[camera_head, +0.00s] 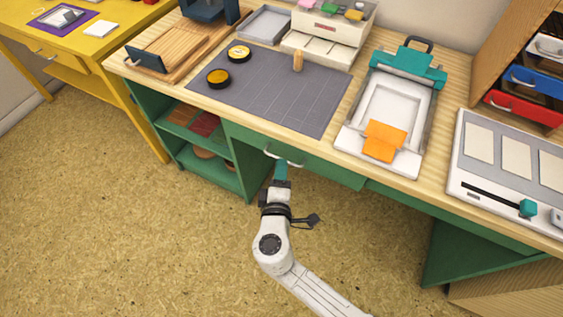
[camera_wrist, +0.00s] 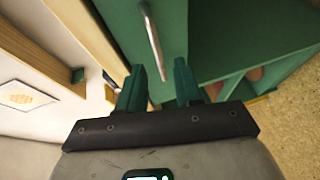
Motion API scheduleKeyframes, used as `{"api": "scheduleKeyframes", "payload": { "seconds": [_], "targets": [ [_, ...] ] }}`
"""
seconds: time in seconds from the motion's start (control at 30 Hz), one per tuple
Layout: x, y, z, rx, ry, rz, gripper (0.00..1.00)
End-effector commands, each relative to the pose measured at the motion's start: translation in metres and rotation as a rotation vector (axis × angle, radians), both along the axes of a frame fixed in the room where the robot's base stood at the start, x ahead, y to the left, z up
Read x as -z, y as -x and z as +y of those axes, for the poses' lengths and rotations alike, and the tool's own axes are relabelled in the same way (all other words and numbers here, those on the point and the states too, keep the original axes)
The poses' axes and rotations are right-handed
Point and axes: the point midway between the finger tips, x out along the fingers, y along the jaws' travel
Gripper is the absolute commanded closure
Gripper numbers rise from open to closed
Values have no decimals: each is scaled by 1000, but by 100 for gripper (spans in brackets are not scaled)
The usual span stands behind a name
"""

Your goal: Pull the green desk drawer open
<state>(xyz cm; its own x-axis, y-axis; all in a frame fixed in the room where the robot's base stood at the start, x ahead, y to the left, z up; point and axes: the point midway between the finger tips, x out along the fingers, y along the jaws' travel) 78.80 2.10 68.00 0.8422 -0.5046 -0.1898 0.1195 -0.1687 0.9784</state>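The green desk drawer (camera_head: 325,168) sits under the wooden top of the green desk, and its front looks about flush with the desk. Its pale bar handle (camera_head: 283,156) is on the front. My gripper (camera_head: 281,166) is at the handle, with its teal fingers pointing toward the drawer. In the wrist view, my gripper (camera_wrist: 160,86) is open, with a clear gap between the fingers. The handle (camera_wrist: 153,38) runs ahead of them, and its near end reaches toward the gap. I cannot tell whether the fingers touch it. The drawer front (camera_wrist: 120,20) is also visible there.
On the desk top are a grey cutting mat (camera_head: 270,95), a white press with an orange piece (camera_head: 384,140), and a white panel with a slider (camera_head: 480,190). Open green shelves (camera_head: 195,125) are left of the drawer. The floor (camera_head: 150,240) in front is clear.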

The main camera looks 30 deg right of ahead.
Motion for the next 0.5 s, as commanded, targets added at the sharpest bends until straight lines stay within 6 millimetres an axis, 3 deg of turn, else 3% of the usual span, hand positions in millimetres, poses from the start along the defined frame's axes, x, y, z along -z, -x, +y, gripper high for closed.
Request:
{"api": "scheduleKeyframes", "payload": {
  "seconds": [0.2, 0.5],
  "targets": [
    [5, -24, -15, 2, 2, 0, 65],
    [7, -30, -19, 1, 0, 1, 65]
  ]
}}
